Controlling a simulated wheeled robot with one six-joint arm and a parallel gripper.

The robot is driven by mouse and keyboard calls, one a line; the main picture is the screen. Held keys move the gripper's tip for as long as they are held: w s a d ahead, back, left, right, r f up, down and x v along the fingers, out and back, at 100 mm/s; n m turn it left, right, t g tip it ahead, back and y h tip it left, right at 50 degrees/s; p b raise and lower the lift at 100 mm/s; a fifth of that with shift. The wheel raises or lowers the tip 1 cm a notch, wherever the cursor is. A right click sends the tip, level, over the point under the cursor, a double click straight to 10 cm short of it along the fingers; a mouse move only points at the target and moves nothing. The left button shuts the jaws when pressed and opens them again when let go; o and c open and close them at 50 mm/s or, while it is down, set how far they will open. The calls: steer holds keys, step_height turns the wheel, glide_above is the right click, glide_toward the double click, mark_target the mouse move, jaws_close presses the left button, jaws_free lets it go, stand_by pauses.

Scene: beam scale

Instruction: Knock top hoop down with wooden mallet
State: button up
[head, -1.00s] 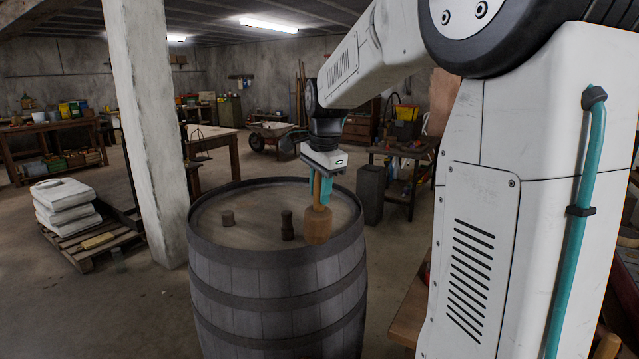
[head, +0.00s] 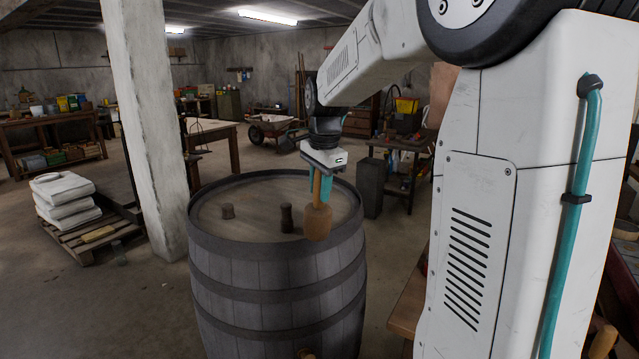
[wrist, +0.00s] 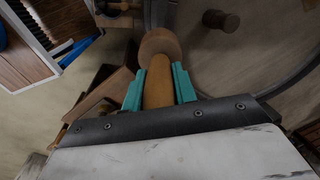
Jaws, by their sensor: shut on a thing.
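The grey wooden barrel (head: 270,272) stands upright in front of me. Its dark metal top hoop (head: 240,249) circles the upper edge. My gripper (head: 322,184) is shut on the mallet's handle, above the barrel's near right side. The brown wooden mallet (head: 318,222) hangs with its head down, in front of the rim in the head view; I cannot tell whether it touches. In the wrist view the teal fingers (wrist: 159,88) flank the handle, and the mallet head (wrist: 159,45) overlaps the barrel's edge. Part of the hoop is hidden behind the head.
A pale pillar (head: 150,130) rises left of the barrel. A pallet with sacks (head: 65,205) lies farther left. A wooden bench (head: 408,310) is close on the right.

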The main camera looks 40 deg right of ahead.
mark_target(319, 208)
steer(key=shift+f, duration=1.2)
steer(key=shift+r, duration=1.15)
steer(key=shift+f, duration=0.15)
steer(key=shift+f, duration=1.7)
steer(key=shift+r, duration=0.1)
steer(key=shift+r, duration=1.15)
